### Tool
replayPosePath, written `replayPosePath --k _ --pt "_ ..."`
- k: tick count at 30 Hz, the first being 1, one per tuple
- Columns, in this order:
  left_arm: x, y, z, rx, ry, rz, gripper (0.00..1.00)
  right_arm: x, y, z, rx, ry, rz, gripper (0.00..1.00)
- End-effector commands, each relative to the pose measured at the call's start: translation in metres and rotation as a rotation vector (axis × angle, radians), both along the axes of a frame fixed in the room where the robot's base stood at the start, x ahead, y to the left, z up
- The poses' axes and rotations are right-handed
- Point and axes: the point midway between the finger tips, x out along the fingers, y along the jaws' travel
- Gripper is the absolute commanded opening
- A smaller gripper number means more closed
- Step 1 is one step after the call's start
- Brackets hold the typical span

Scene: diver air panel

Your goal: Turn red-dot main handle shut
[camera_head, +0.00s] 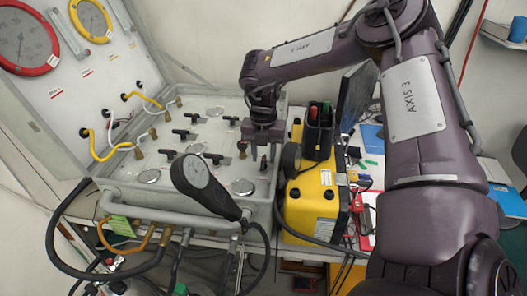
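The grey air panel (125,190) lies open on the bench, with several black T-shaped handles on its face. One handle (168,153) is left of centre, another (213,157) is nearer my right gripper, and more (194,117) are further back. I cannot make out a red dot on any of them; the main handle may be hidden by my gripper. My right gripper (262,156) points down over the panel's right edge. Its fingertips are small and dark, and I cannot tell whether they are open or touching a handle. My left gripper is out of view.
A yellow case (312,205) with a black holder (318,132) stands close right of the panel. The lid (70,90) with large gauges stands up at the left. Hoses hang in front.

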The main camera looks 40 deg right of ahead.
Motion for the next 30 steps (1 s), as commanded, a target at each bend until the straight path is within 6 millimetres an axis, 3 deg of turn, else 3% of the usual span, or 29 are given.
replayPosePath --k 10,18,30 --pt "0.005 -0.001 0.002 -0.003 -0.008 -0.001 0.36 0.000 0.000 -0.007 0.000 -0.001 -0.001 0.34" --pt "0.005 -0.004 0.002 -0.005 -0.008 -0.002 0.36 0.000 0.000 -0.006 -0.001 -0.001 -0.001 0.00" --pt "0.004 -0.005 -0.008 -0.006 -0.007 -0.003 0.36 0.001 0.000 -0.009 -0.001 -0.003 -0.043 0.00"
